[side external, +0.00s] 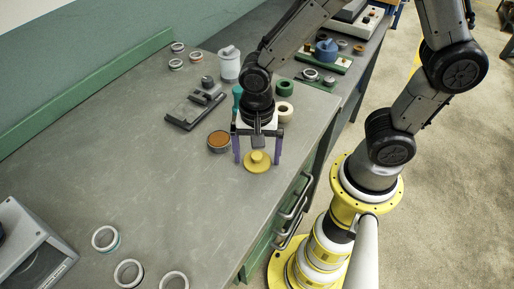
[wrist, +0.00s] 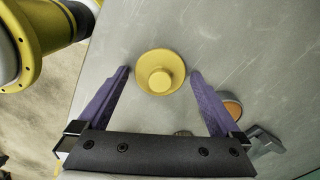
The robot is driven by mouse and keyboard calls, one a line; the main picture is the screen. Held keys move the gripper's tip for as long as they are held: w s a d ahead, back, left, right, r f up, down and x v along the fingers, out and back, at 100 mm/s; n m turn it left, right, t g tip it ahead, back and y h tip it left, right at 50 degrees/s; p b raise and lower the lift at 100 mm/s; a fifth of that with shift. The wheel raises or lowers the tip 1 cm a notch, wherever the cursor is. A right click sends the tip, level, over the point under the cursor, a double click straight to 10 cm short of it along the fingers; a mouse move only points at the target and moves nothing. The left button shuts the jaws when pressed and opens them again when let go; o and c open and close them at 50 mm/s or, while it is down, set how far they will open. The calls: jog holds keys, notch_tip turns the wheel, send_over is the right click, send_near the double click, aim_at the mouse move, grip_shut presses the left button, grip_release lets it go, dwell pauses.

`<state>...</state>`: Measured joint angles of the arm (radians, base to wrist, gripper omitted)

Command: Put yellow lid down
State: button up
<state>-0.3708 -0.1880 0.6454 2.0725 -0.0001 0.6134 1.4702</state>
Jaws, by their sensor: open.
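The yellow lid (side external: 257,162) is round with a raised knob in its middle. It appears to lie flat, knob up, on the grey workbench (side external: 140,165) near its front edge. It also shows in the wrist view (wrist: 160,72), just past and between the fingertips. My gripper (side external: 259,158) is over the lid with its purple fingers spread wide, one on each side. In the wrist view the gripper (wrist: 160,74) is open and empty, with clear gaps between each finger and the lid.
A round container with orange contents (side external: 219,141) stands just left of the gripper. Several rings (side external: 129,272) lie at front left. The middle left of the bench is clear.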

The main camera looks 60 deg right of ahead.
aim_at(257, 155)
notch_tip(257, 155, up, 12)
jog(key=s+d+r+n+t, duration=0.5)
jog(key=s+d+n, duration=0.3)
jog(key=n, duration=0.4)
jog(key=shift+d+r+n+t, duration=0.3)
jog(key=shift+d+r, duration=0.15)
jog(key=shift+d, duration=0.3)
